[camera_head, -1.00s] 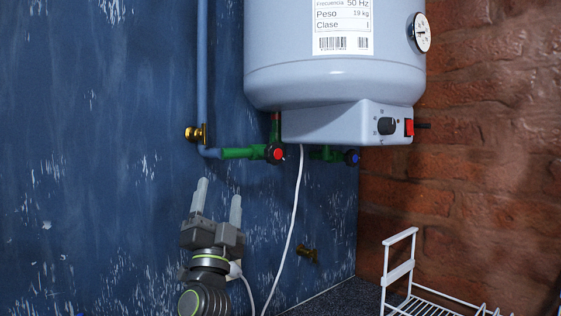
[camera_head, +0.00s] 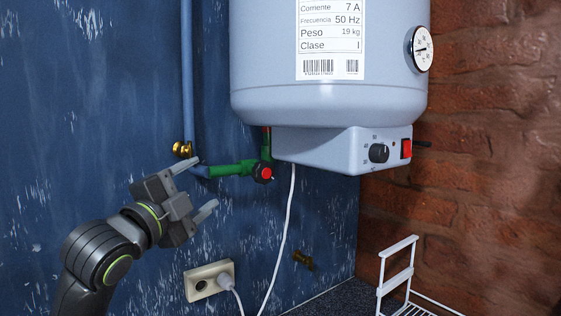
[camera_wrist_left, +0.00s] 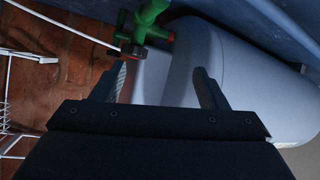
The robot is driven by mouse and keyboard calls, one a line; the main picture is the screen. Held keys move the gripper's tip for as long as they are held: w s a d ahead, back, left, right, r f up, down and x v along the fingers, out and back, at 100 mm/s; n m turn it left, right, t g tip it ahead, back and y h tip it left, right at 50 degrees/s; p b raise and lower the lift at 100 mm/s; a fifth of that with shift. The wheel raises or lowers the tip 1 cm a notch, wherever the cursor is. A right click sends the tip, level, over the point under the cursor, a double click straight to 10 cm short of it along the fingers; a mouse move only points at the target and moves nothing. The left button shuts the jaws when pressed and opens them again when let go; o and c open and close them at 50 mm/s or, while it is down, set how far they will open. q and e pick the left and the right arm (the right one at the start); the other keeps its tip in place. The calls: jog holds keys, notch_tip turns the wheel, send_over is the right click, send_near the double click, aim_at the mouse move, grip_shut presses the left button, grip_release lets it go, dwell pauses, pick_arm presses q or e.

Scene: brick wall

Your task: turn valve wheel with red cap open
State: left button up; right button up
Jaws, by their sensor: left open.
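The valve wheel with the red cap (camera_head: 263,174) is dark and sits on green pipework (camera_head: 232,169) below the water heater. My left gripper (camera_head: 204,186) is open and empty, to the left of the wheel and apart from it. Its two fingers point right, toward the wheel. In the left wrist view the open left fingers (camera_wrist_left: 160,72) show, with green pipework (camera_wrist_left: 150,14) beyond them. A dark valve wheel (camera_wrist_left: 132,50) lies near the left fingertip in that picture; its cap colour is unclear. My right gripper is in neither view.
The water heater (camera_head: 325,95) hangs above and right of the valve. A brass fitting (camera_head: 183,149) is on the blue pipe behind my left gripper. A wall socket (camera_head: 205,281), white cable (camera_head: 280,240) and white wire rack (camera_head: 396,270) are lower down.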

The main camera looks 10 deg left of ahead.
aim_at(257, 173)
pick_arm(q)
jog(key=w+d+m+p, duration=0.1)
jog(key=w+d+p, duration=0.1)
jog(key=w+d, duration=0.1)
jog(key=w+d+m+g+h+p, duration=0.1)
jog(key=w+d+p, duration=0.1)
jog(key=w, duration=0.3)
jog(key=w+d+m+g+p, duration=0.1)
jog(key=w+d+p, duration=0.1)
jog(key=w, duration=0.3)
jog(key=shift+d+r, duration=0.1)
jog(key=shift+d, duration=0.7)
jog(key=shift+w+d+p, duration=0.25)
jog(key=shift+w+p, duration=0.15)
jog(key=shift+w, duration=0.3)
